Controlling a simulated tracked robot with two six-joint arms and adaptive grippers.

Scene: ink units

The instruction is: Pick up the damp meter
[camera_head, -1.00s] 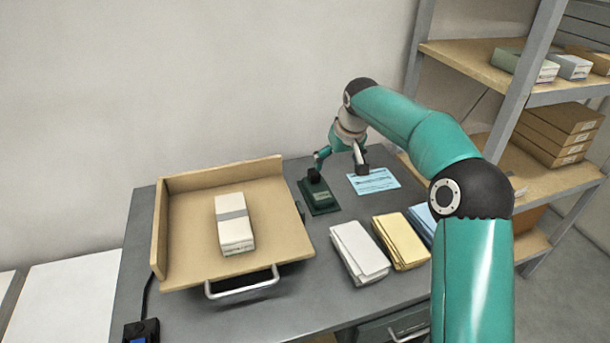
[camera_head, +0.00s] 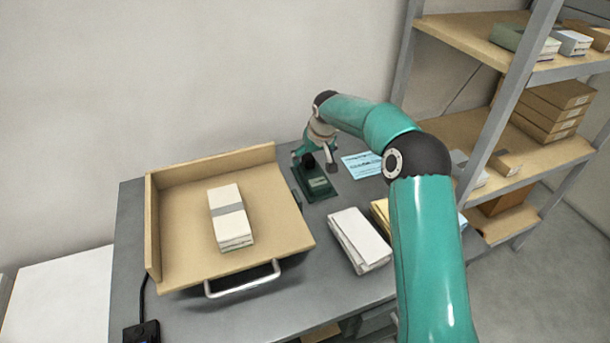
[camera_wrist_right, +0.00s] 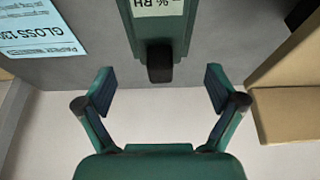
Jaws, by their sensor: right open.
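The damp meter (camera_head: 319,186) is a dark green block with a pale label and a black knob at its far end. It lies on the grey table right of the wooden tray. In the right wrist view the meter (camera_wrist_right: 160,32) shows part of a "% RH" label, and its black end points towards my gripper. My right gripper (camera_head: 314,163) is open and empty at the meter's far end. In the wrist view its fingertips (camera_wrist_right: 158,88) stand apart on either side of the black knob, with gaps on both sides. My left gripper is not in view.
The wooden tray (camera_head: 168,250) holds a banded white stack (camera_head: 229,212). A blue printed card (camera_head: 358,165) lies behind the meter, to its right. White (camera_head: 358,240) and yellow (camera_head: 380,212) paper stacks lie in front. A metal shelf (camera_head: 515,95) stands at right.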

